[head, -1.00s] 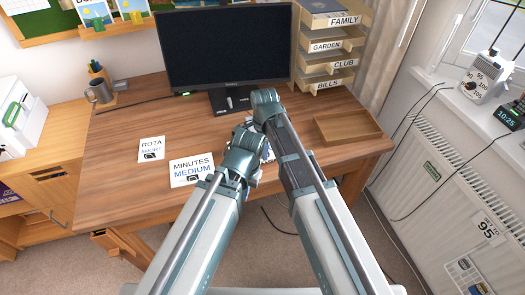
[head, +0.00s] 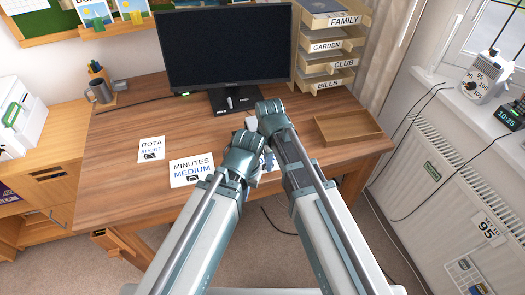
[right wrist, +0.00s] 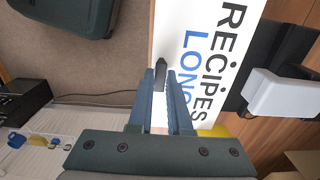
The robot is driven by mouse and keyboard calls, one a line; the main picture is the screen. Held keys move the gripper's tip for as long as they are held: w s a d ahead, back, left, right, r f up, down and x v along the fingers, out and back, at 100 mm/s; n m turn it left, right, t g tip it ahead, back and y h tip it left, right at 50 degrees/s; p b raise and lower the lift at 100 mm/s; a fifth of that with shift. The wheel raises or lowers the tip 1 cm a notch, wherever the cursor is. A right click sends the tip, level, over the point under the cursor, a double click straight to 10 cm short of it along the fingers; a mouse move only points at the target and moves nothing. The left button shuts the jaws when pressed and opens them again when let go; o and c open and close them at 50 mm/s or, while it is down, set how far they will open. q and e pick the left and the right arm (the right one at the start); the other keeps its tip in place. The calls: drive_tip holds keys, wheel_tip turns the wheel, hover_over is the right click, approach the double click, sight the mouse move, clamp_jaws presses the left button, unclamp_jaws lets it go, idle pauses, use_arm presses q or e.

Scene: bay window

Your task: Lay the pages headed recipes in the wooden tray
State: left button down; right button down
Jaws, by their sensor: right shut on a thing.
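The white pages headed RECIPES LONG (right wrist: 190,50) show large in the right wrist view, their heading running down the picture. My right gripper (right wrist: 162,74) is shut on their near edge, with a small dark clip between the fingertips. In the head view my arms hide most of these pages. The wooden tray (head: 347,126) lies at the right of the desk, empty, to the right of both arms.
Pages headed ROTA (head: 151,149) and MINUTES (head: 191,170) lie on the desk (head: 125,185) at the left. The monitor (head: 224,48) and the labelled shelf stack (head: 322,62) stand at the back. A white block (right wrist: 285,97) lies beyond the recipes pages in the wrist view.

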drive_tip(key=shift+s, duration=0.15)
wheel_tip(320, 180, up, 5)
drive_tip(key=p, duration=0.5)
idle(1.2)
